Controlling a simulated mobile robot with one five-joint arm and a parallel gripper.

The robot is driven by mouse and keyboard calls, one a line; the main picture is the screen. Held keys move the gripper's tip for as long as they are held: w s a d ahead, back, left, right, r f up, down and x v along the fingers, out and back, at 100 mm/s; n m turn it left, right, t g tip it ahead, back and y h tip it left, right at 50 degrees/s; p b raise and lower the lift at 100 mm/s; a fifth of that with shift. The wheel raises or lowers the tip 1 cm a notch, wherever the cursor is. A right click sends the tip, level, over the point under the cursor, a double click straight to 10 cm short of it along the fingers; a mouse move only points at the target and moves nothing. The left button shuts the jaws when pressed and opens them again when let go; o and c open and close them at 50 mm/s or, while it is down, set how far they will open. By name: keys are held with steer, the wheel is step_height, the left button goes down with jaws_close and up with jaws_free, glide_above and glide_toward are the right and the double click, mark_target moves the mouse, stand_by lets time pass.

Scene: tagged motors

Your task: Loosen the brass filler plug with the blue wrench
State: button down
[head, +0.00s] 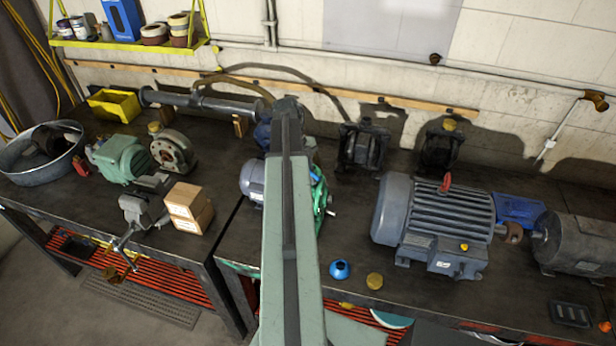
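My arm rises through the middle of the head view and hides part of the bench; my gripper cannot be made out. No blue wrench can be made out. A small round blue piece with a pale centre (340,270) lies on the bench right of my arm; I cannot tell what it is. A round brass-coloured cap (375,281) lies beside it, apart from it. Another brass-yellow cap (449,125) sits on top of a dark pump-like unit (439,150) at the back. I cannot tell which is the filler plug.
A large grey motor (425,225) with a red tag (446,182) stands right of my arm. A blue bin (519,209) and another motor (580,243) are farther right. The front bench edge near the cap is clear.

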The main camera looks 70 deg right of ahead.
steer(key=shift+f, duration=0.1)
steer(key=shift+f+b, duration=1.15)
steer(key=shift+b, duration=0.05)
